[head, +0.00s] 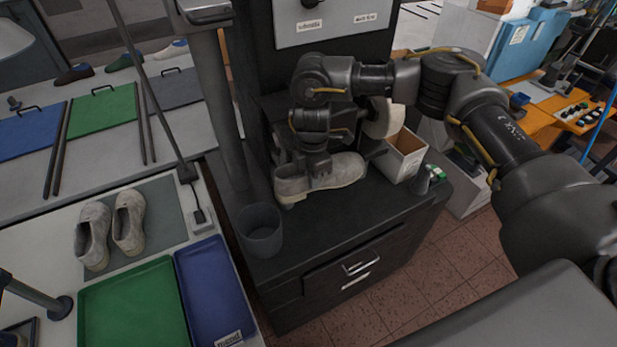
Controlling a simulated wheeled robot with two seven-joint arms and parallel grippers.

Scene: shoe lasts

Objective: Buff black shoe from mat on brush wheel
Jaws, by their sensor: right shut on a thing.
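My right gripper (316,183) points down at the dark cabinet and is shut on a grey-beige shoe (345,171). The shoe looks grey, not black. It is level, with its toe to the right, close over the cabinet top; I cannot tell if it touches. A pale rounded wheel-like part (384,118) shows behind my right arm, partly hidden; I cannot tell if it is the brush wheel or whether the shoe touches it. A pair of grey shoes (112,231) stands on the dark green-grey mat (165,214) at the left.
A dark bin (260,232) stands on the cabinet's (330,238) front left corner, near a vertical post. An open box (404,157) and small bottles (428,178) are at its right. Green (135,305) and blue (212,290) trays lie on the left table.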

